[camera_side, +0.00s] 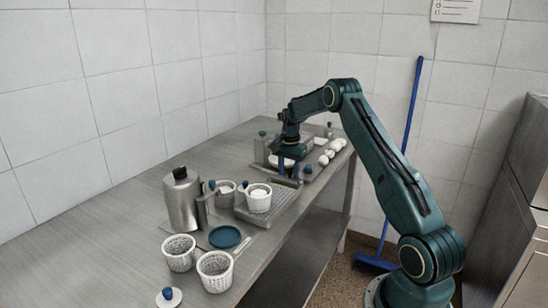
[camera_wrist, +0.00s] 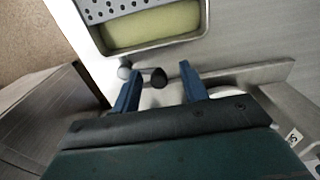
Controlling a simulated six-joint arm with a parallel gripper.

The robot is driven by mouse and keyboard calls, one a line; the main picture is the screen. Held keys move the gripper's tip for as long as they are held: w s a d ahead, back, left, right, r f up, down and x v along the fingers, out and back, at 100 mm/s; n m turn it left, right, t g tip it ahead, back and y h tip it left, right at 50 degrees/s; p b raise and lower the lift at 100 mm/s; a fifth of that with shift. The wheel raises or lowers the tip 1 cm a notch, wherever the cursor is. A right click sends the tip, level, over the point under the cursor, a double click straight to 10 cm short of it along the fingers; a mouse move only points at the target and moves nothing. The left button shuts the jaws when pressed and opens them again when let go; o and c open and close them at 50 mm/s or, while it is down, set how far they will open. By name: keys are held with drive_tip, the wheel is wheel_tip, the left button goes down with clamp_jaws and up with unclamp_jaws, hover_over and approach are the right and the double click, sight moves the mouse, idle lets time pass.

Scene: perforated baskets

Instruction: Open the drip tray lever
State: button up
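My gripper (camera_wrist: 160,70) is open, with its two blue fingers apart. A short lever with a round black knob (camera_wrist: 158,77) shows between the fingertips in the wrist view; I cannot tell whether either finger touches it. A grey ball-shaped end (camera_wrist: 124,71) is beside the left fingertip. Just beyond is a metal tray (camera_wrist: 207,25) with a perforated plate (camera_wrist: 115,8) and a yellow-green pad (camera_wrist: 150,26). In the side view my gripper (camera_side: 284,166) points down at the bench's far end; the lever cannot be made out there.
White baskets (camera_side: 178,253), a blue dish (camera_side: 224,237) and a metal flask (camera_side: 182,200) stand on the near bench (camera_side: 140,207). A ribbed metal tray (camera_side: 285,205) lies mid-bench near its front edge. Several white round items (camera_side: 330,154) sit right of my gripper.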

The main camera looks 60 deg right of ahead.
drive_tip(key=shift+s+d+f, duration=0.25)
drive_tip(key=shift+d+f, duration=0.1)
drive_tip(key=shift+f, duration=0.1)
drive_tip(key=shift+s+d+f, duration=0.2)
drive_tip(key=shift+d+f, duration=0.1)
drive_tip(key=shift+f, duration=0.15)
drive_tip(key=shift+s+d, duration=0.2)
drive_tip(key=shift+d, duration=0.25)
drive_tip(key=shift+d+f, duration=0.1)
drive_tip(key=shift+d, duration=0.05)
drive_tip(key=shift+s+d+r, duration=0.25)
drive_tip(key=shift+d, duration=0.05)
idle(0.5)
drive_tip(key=shift+s+d, duration=0.2)
